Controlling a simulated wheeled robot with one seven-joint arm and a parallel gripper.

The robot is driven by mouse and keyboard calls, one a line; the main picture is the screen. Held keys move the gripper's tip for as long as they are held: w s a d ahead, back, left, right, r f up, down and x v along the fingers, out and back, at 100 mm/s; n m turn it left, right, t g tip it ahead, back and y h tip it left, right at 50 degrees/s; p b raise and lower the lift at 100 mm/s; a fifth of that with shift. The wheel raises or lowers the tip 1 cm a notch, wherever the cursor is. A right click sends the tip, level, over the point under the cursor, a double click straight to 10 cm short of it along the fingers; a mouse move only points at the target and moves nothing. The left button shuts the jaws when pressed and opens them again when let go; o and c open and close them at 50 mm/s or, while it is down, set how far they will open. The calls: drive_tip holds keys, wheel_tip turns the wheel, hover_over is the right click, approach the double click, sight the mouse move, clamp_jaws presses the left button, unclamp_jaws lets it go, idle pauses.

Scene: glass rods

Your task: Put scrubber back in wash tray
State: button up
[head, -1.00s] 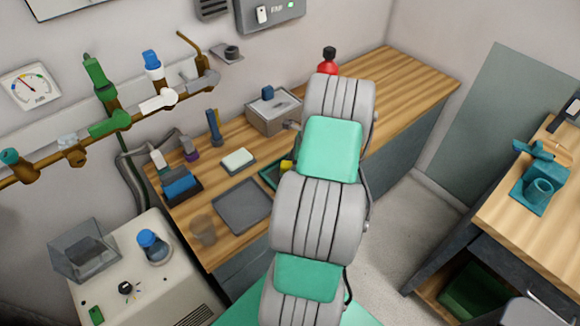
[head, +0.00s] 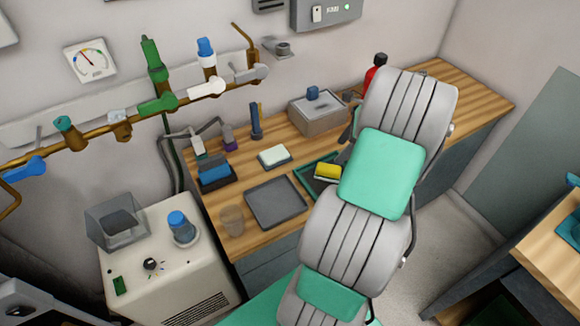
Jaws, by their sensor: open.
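A yellow block with a dark underside, which looks like the scrubber (head: 328,171), lies at the green-rimmed tray (head: 302,183) on the wooden counter. My arm covers the right part of this tray. A flat dark grey tray (head: 276,203) lies empty just left of it; I cannot tell from looks which of the two is the wash tray. My grey and green arm reaches over the counter from the bottom. My gripper is hidden behind the arm, and I cannot see its fingers or whether they touch anything.
A clear cup (head: 232,221), a white soap bar (head: 273,155), a blue block in a dark holder (head: 214,174) and a grey box (head: 318,114) stand around the trays. A red bottle (head: 373,72) is at the back. The counter's far right (head: 465,98) is clear.

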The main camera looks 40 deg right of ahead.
drive_tip(key=w+a+r+n, duration=0.2)
drive_tip(key=a+r+n, duration=0.15)
drive_tip(key=a, duration=0.25)
drive_tip(key=w+a+r+n+h, duration=0.1)
drive_tip(key=w+a+r+n, duration=0.1)
drive_tip(key=a+n, duration=0.3)
drive_tip(key=w+a+r+n, duration=0.2)
drive_tip(key=a+r+n, duration=0.1)
drive_tip(key=a, duration=0.4)
drive_tip(key=s+a+r+n+h, duration=0.1)
drive_tip(key=s+a+n, duration=0.3)
drive_tip(key=a+n, duration=0.4)
drive_tip(key=s+a+r+n, duration=0.1)
drive_tip(key=s+a+n, duration=0.4)
drive_tip(key=a+n, duration=0.3)
drive_tip(key=shift+a+r+h, duration=0.15)
drive_tip(key=shift+a+h, duration=0.25)
drive_tip(key=shift+a, duration=0.75)
drive_tip(key=shift+n, duration=0.25)
